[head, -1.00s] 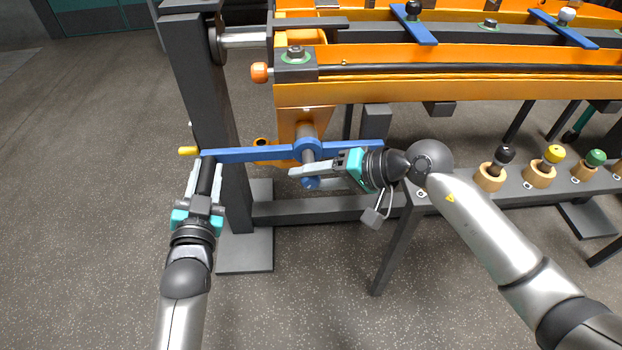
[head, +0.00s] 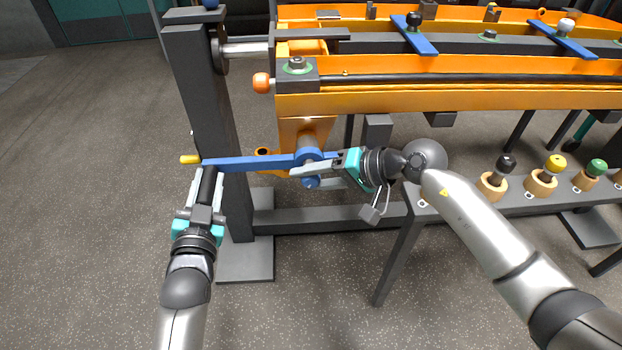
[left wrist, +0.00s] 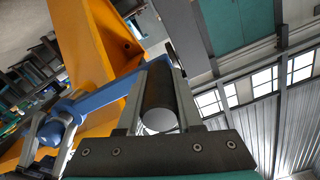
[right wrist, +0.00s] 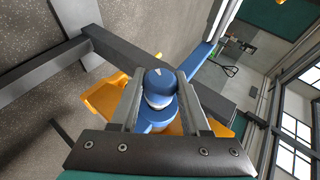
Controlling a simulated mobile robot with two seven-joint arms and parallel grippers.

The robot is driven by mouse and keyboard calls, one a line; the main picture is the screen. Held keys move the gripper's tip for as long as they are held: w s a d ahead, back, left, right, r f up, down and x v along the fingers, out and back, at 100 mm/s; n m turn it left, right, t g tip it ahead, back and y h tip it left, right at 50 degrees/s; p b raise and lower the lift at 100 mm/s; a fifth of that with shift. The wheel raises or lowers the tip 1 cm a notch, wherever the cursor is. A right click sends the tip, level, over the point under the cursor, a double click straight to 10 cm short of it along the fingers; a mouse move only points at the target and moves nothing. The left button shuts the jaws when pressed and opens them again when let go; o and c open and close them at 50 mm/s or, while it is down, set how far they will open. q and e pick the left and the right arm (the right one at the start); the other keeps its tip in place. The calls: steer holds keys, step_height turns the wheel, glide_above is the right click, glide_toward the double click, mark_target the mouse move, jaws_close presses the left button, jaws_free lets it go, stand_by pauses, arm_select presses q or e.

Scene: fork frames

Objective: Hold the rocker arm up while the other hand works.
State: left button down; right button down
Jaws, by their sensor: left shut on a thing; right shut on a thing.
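The rocker arm (head: 250,163) is a blue bar, nearly level in the head view, with a round hub (head: 307,156) below an orange bracket. A yellow tip (head: 189,160) shows at its left end. My left gripper (head: 207,178) is shut on a dark round handle (left wrist: 158,92) near that end; the handle's pale end face shows in the left wrist view. My right gripper (head: 312,171) is shut on a blue-capped pin (right wrist: 158,88) in front of the hub. The pin's cap also shows below the fingers in the head view (head: 311,182). The arm's right part is mostly hidden behind my right gripper.
A dark post (head: 205,120) stands behind the arm's left end. The orange frame (head: 440,95) runs above to the right. A grey rack (head: 530,199) with several knobbed tools in wooden collars stands to the right. The floor in front is free.

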steer(key=shift+w+r, duration=0.15)
steer(key=shift+w, duration=0.55)
steer(key=shift+c, duration=1.5)
jaws_free()
steer(key=v, duration=2.3)
steer(key=shift+d, duration=0.15)
